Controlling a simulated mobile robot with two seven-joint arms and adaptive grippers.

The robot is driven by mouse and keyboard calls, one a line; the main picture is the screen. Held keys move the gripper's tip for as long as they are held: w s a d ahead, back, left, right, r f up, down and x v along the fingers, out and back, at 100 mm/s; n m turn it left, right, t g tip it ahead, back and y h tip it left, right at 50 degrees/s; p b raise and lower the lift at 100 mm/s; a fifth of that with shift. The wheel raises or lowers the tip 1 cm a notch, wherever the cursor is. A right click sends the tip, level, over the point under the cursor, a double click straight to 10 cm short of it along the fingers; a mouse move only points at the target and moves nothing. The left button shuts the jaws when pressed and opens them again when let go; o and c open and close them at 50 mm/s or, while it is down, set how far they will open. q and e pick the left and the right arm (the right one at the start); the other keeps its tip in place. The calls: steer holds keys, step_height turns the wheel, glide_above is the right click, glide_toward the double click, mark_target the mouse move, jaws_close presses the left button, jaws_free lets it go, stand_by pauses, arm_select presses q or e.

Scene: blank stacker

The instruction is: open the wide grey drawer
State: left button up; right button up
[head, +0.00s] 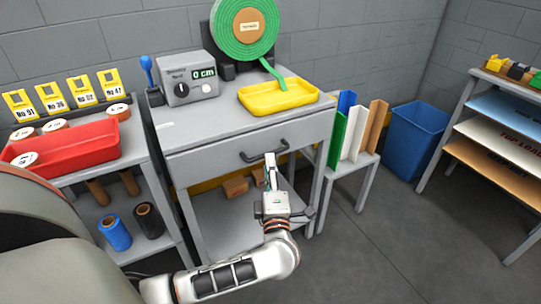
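The wide grey drawer (215,165) is under the top of the grey workbench in the middle of the head view. Its front looks flush with the bench, so it appears shut. A dark bar handle (250,159) is on the middle of its front. My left gripper (269,164) points up toward the handle, with its fingertips just at or below the handle's right part. I see the fingers nearly edge-on, so I cannot tell how far apart they are or whether they touch the handle. My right gripper is not in view.
A grey box (188,80) with a "0 cm" display, a green tape roll (225,35) and a yellow tray (280,96) stand on the bench. A red tray (70,146) is on the left shelf. A blue bin (418,130) is at right. Open floor lies in front.

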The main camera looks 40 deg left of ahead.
arm_select(q)
steer(key=shift+b+x, duration=0.35)
steer(key=shift+x, duration=2.25)
jaws_close()
